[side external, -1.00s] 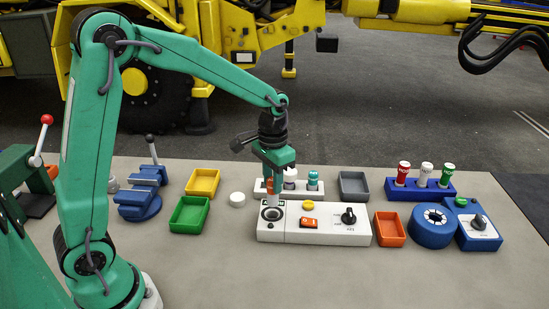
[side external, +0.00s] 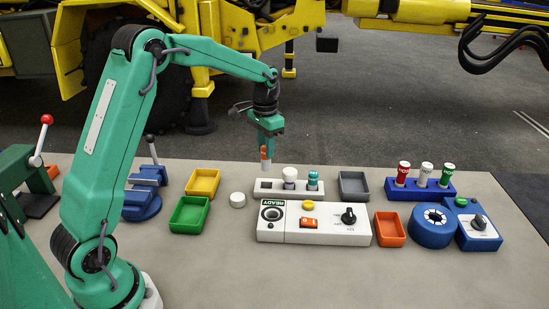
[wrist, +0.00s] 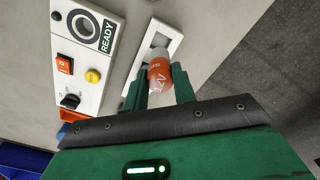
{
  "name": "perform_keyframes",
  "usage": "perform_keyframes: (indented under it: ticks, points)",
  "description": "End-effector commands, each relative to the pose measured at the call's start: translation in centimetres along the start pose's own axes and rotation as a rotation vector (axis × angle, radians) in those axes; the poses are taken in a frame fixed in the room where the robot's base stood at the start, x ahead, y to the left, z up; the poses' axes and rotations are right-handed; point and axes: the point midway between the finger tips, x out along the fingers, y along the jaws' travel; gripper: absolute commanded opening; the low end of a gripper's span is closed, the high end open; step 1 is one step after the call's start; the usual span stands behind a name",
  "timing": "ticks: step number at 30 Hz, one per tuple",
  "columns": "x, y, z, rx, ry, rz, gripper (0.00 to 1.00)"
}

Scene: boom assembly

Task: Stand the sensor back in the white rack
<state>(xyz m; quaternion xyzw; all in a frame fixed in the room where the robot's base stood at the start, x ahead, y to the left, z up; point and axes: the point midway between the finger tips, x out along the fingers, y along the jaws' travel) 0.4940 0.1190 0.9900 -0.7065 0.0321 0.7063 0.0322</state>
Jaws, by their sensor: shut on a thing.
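My gripper (side external: 266,150) is shut on the orange and white sensor (side external: 265,163), which hangs upright above the left end of the white rack (side external: 277,193). In the side view a white-topped sensor (side external: 290,175) and a teal-topped sensor (side external: 312,179) stand in the rack's middle and right places.
The white tester box (side external: 330,236) marked READY stands in front of the rack. A grey tray (side external: 354,185) is right of the rack, a white puck (side external: 237,199) left. Green (side external: 188,214) and yellow (side external: 203,183) trays lie further left. A blue rack (side external: 420,188) with several canisters stands at right.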

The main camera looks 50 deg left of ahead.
Motion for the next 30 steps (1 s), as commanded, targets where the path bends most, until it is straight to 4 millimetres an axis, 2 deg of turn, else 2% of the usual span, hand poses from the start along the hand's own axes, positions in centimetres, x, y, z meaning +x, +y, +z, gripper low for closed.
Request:
perform_keyframes:
  ticks: [11, 30]
  points:
    - [0.4, -0.2, -0.1, 0.0, -0.001, 0.0, 0.01]
    - [4.2, -0.1, -0.1, 0.0, -0.001, 0.0, 0.01]
